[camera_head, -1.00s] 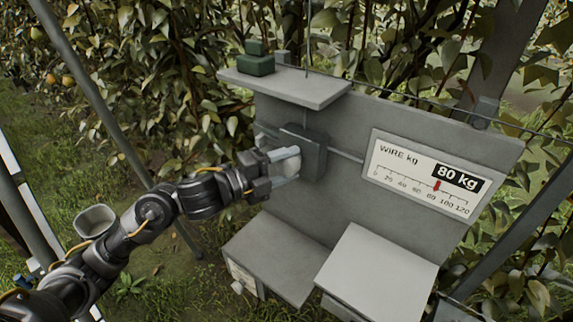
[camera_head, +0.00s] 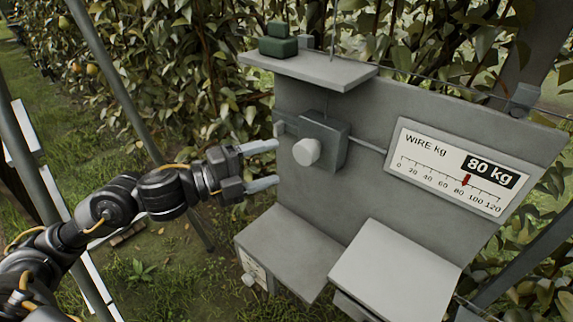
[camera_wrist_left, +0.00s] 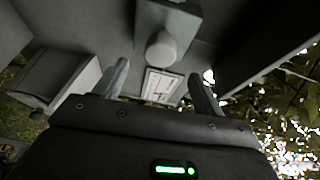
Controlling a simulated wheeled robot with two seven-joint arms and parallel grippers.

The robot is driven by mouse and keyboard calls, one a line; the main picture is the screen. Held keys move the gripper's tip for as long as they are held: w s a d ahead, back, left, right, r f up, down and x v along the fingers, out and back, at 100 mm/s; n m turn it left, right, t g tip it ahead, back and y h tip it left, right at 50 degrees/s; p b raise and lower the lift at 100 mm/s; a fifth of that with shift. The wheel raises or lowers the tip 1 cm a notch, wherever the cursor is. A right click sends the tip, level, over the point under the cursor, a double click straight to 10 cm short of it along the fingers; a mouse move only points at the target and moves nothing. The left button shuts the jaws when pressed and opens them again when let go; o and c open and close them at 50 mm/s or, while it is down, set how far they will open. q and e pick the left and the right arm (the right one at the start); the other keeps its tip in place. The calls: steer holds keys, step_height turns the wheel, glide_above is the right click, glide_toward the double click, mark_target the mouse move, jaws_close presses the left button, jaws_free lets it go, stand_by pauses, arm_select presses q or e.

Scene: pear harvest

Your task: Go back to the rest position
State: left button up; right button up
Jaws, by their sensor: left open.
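My left gripper (camera_head: 262,165) is open and empty in the head view. Its two pale fingers point right, just left of a light grey round knob (camera_head: 306,152) on a dark grey box (camera_head: 325,140) fixed to the grey panel. The fingers look apart from the knob. The left wrist view shows the open fingers of my left gripper (camera_wrist_left: 160,88) with the knob (camera_wrist_left: 161,50) beyond them. My right gripper is not in view.
A wire gauge (camera_head: 457,168) reads 80 kg. A green block (camera_head: 278,42) sits on the shelf (camera_head: 315,70). Two grey boxes (camera_head: 285,248) (camera_head: 395,270) stand below the panel. Slanted posts and leafy trees surround it. Open grass lies at left.

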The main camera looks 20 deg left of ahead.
arm_select(q)
steer(key=shift+v, duration=0.8)
